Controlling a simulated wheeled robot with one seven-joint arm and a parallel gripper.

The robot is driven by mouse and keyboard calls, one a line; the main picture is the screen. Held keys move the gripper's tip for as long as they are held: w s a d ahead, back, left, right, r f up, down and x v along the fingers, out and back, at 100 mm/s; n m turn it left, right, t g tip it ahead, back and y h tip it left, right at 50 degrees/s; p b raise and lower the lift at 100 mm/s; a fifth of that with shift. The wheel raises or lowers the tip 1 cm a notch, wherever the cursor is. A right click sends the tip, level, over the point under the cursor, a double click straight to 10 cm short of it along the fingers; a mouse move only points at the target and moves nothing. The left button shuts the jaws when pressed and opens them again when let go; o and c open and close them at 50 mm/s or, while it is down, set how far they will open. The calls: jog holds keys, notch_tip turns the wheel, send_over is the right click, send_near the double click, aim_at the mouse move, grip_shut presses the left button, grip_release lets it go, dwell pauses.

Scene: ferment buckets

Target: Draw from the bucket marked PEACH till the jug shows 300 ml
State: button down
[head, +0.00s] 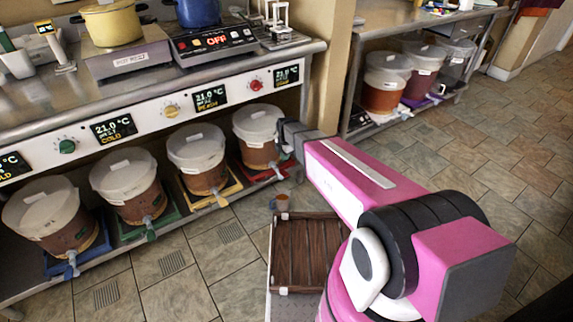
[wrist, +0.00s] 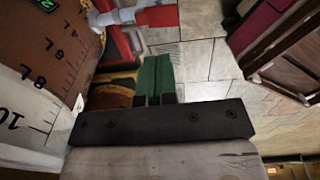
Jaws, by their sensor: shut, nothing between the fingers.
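The display reading PEACH (head: 209,98) sits above the shelf, beside a yellow knob. Below it stands a lidded bucket (head: 197,163) with brown contents on a yellow tray. My gripper (wrist: 153,78) is shut and empty, with green fingers. In the head view it is beside the rightmost bucket (head: 257,138), on a red tray, its fingertips hidden. In the wrist view that bucket's scale (wrist: 55,80) and white tap with red handle (wrist: 135,15) are close by.
Two more tapped buckets stand at left, on green (head: 130,187) and blue (head: 48,217) trays. More buckets (head: 386,85) are under the back counter. Tiled floor is clear at right.

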jog(key=shift+w+a+r, duration=0.1)
jog(key=shift+w+r, duration=0.05)
jog(key=shift+r, duration=0.85)
jog(key=shift+w+a+r, duration=0.1)
jog(key=shift+r, duration=0.85)
jog(key=shift+d, duration=0.1)
jog(key=s+d+r+m, duration=0.5)
jog(key=s+d+m, duration=0.4)
jog(key=m, duration=0.3)
jog(key=s+d+r+m, duration=0.5)
jog(key=s+d+m, duration=0.4)
jog(key=d+m, duration=0.3)
jog(key=shift+s+m+g, duration=0.2)
jog(key=shift+m+g, duration=0.1)
jog(key=shift+m, duration=0.1)
